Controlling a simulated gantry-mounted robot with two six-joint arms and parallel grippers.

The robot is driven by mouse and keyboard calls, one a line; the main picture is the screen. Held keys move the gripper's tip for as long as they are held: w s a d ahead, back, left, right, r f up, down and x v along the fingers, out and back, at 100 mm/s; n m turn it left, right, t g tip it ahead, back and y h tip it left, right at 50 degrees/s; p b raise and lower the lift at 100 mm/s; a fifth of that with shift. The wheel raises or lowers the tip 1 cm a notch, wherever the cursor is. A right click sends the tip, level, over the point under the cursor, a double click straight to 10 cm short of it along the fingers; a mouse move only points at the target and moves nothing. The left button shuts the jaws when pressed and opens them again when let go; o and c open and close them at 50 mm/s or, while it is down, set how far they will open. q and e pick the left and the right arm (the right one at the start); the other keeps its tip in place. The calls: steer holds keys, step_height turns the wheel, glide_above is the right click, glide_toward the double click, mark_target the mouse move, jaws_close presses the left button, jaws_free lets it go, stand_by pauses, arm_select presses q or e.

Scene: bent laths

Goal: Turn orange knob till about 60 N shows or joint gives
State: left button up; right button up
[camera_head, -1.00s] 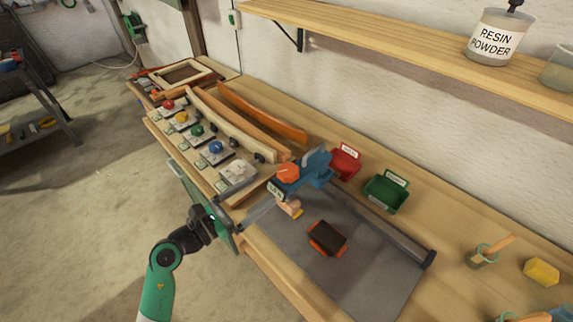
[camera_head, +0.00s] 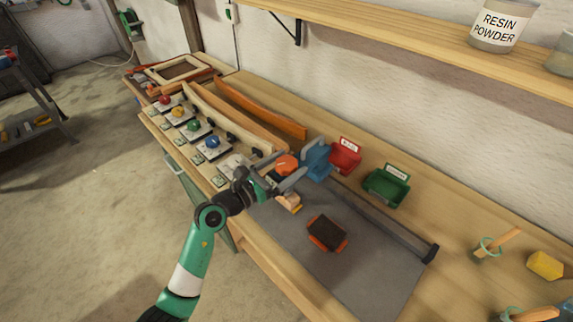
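The gripper covers the tester's front, so no force reading shows. A small pale wooden piece (camera_head: 290,201) shows just below the gripper; whether it is whole cannot be told. My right gripper is out of view.
Behind lie long bent laths (camera_head: 262,110) and a row of clamps with coloured knobs (camera_head: 212,143). A red bin (camera_head: 345,158) and a green bin (camera_head: 386,187) stand right of the tester. A dark block with orange ends (camera_head: 327,233) lies on the grey mat (camera_head: 372,268).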

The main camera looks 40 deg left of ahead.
arm_select(q)
steer(key=c, duration=1.1)
steer(key=shift+a+f+h+b, duration=0.1)
steer(key=shift+f+h+b, duration=0.2)
steer(key=shift+b, duration=0.15)
steer(key=m+g+h+b, duration=0.1)
steer(key=m+h+b, duration=0.2)
steer(key=h, duration=0.2)
steer(key=shift+f, duration=0.1)
steer(key=shift+r+m+g+h+b, duration=0.25)
steer(key=shift+m+g+h+b, duration=0.2)
steer(key=shift+m+h, duration=0.3)
steer(key=o, duration=1.3)
steer(key=shift+r, duration=0.1)
